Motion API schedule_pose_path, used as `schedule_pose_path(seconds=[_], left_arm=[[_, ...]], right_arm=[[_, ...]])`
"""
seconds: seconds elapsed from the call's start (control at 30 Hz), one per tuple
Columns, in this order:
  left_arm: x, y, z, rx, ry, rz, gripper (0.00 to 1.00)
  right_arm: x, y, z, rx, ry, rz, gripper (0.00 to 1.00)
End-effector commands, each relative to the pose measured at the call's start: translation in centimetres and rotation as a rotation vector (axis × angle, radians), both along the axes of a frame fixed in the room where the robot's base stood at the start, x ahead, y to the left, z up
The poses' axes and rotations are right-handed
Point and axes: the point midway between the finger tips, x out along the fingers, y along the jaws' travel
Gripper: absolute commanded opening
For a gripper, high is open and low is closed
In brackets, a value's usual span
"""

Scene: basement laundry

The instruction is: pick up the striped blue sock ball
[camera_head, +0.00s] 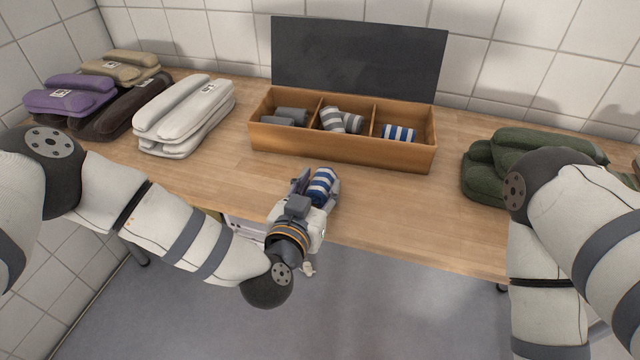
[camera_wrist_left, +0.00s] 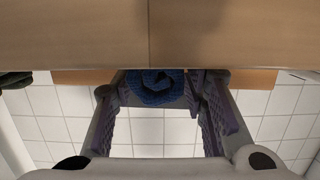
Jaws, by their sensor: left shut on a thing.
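A blue-and-white striped sock ball (camera_head: 322,186) is between the fingers of my left gripper (camera_head: 317,190), by the front edge of the table. In the left wrist view the rolled blue end of the sock ball (camera_wrist_left: 157,87) shows between the two fingers, which are closed on it. I cannot tell whether it touches the tabletop. A second blue-and-white striped sock ball (camera_head: 398,133) lies in the right compartment of the wooden box (camera_head: 340,151). My right arm comes in at the right, but its gripper is out of view.
The box also holds grey socks (camera_head: 286,117) at left and grey striped ones (camera_head: 341,120) in the middle; its dark lid (camera_head: 358,57) stands open behind. Folded white (camera_head: 185,113), purple (camera_head: 69,97) and green (camera_head: 484,172) cloths flank it. The wooden table (camera_head: 400,215) is clear in front.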

Motion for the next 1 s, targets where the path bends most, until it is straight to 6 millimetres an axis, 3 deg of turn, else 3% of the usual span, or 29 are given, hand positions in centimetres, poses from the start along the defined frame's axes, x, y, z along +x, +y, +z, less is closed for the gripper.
schedule_pose_path(seconds=[0.17,0.37,0.6,0.8,1.0], left_arm=[[0.0,0.0,0.2,0.000,-0.001,0.000,0.12],[0.1,0.0,3.7,0.000,-0.011,-0.002,0.12],[-5.3,-1.1,10.9,0.000,-0.022,-0.006,0.12],[-11.0,-2.1,12.4,0.001,-0.010,-0.005,0.12],[-13.5,-2.4,13.1,0.002,-0.004,-0.002,0.12]], right_arm=[[0.1,0.0,0.1,0.000,-0.002,0.000,0.40],[0.9,0.0,1.0,0.000,-0.032,0.000,0.40],[3.8,0.0,3.7,0.001,-0.130,-0.002,0.40],[4.9,0.0,4.8,0.001,-0.174,-0.002,0.40],[5.5,0.0,5.3,0.001,-0.194,-0.003,0.40]])
